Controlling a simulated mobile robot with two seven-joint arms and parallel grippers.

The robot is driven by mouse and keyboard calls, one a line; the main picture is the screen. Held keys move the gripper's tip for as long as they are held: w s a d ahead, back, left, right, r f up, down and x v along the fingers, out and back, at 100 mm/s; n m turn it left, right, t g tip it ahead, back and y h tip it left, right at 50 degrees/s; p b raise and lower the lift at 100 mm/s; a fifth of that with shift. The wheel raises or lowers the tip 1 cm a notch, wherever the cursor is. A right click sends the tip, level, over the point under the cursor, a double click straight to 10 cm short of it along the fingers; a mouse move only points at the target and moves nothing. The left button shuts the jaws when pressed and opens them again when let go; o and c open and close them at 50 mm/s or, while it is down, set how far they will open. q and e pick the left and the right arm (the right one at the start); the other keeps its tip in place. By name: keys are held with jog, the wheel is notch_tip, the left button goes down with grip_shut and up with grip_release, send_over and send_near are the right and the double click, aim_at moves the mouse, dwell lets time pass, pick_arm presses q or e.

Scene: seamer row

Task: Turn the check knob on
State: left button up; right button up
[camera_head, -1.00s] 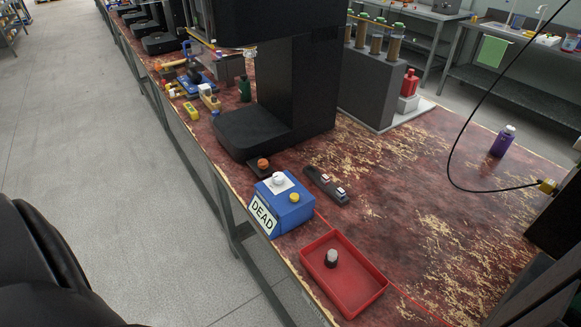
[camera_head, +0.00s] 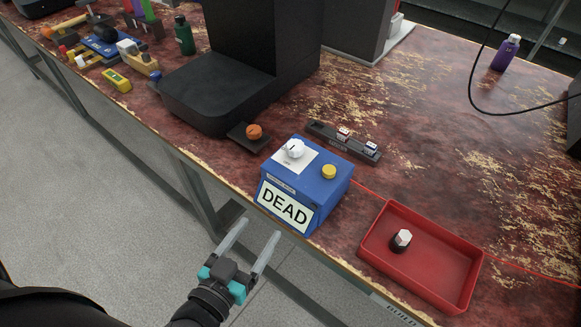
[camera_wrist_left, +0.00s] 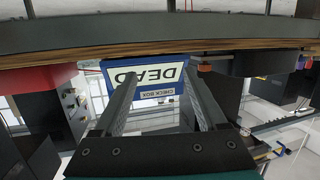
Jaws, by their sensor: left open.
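The check knob (camera_head: 293,149) is a white knob on a white plate on top of the blue check box (camera_head: 325,187). A yellow button (camera_head: 329,172) sits beside it, and the box front bears a "DEAD" label (camera_head: 285,206). My left gripper (camera_head: 253,242) is open and empty, in front of the bench edge, below and left of the box. In the left wrist view the box (camera_wrist_left: 143,82) appears upside down beyond the two open fingers (camera_wrist_left: 165,95); the knob does not show there. My right gripper is not in view.
A red tray (camera_head: 373,258) holding a dark, white-topped piece (camera_head: 401,240) stands right of the box. An orange knob (camera_head: 254,132) and a dark bar with two switches (camera_head: 344,142) lie behind. A black machine (camera_head: 220,90) stands at back left.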

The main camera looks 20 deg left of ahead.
aim_at(291, 154)
pick_arm(q)
notch_tip(291, 154, up, 8)
jog(key=r+t+b, duration=0.1)
jog(key=t+b, duration=0.1)
jog(key=shift+m+h, duration=0.4)
jog(key=w, duration=0.4)
jog(key=w+d, duration=0.1)
jog(key=w, duration=0.4)
jog(key=w+d+p, duration=0.1)
jog(key=w, duration=0.4)
jog(key=shift+w+d+f, duration=0.2)
jog(key=shift+w+f, duration=0.05)
jog(key=shift+w, duration=0.25)
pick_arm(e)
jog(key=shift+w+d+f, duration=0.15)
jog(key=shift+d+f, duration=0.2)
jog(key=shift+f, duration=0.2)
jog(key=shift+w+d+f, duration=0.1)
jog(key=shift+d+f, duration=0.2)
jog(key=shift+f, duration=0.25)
pick_arm(q)
grip_shut()
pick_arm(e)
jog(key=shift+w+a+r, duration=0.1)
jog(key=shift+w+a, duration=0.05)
